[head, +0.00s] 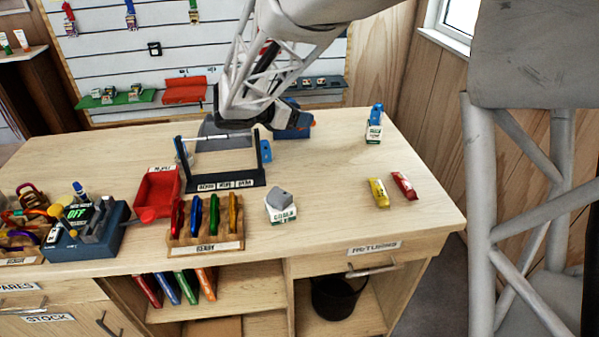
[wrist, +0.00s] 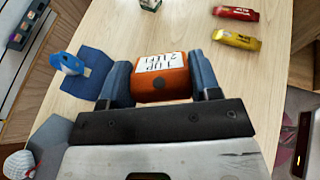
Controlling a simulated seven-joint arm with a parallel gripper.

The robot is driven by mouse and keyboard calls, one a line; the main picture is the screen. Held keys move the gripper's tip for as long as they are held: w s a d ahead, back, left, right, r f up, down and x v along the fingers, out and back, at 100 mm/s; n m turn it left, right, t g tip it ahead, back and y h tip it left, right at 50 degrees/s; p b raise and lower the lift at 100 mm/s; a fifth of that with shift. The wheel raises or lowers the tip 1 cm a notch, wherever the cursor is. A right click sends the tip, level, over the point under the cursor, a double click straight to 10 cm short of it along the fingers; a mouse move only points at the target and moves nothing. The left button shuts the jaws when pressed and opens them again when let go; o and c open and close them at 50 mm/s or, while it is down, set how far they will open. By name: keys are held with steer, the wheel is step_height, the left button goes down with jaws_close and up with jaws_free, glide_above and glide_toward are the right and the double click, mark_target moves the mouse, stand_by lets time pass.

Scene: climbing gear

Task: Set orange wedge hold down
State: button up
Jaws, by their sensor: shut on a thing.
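The orange wedge hold (wrist: 160,88) is between the two blue fingers of my gripper (wrist: 162,76) in the wrist view. My gripper is shut on the hold, with one finger against each side. In the head view my gripper (head: 262,145) is over the back middle of the table, behind the dark frame stand; the hold cannot be made out clearly there. I cannot tell whether the hold touches the table.
A dark blue pad (wrist: 82,82) lies left of the hold in the wrist view. The frame stand (head: 225,180) is close in front.

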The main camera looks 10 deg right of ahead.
steer(key=shift+f, duration=0.1)
glide_above(299, 178)
step_height(299, 178, down, 14)
steer(key=shift+r, duration=0.1)
stand_by(0.4)
steer(key=shift+f, duration=2)
steer(key=shift+f, duration=0.1)
steer(key=o, duration=0.9)
steer(key=shift+o, duration=0.2)
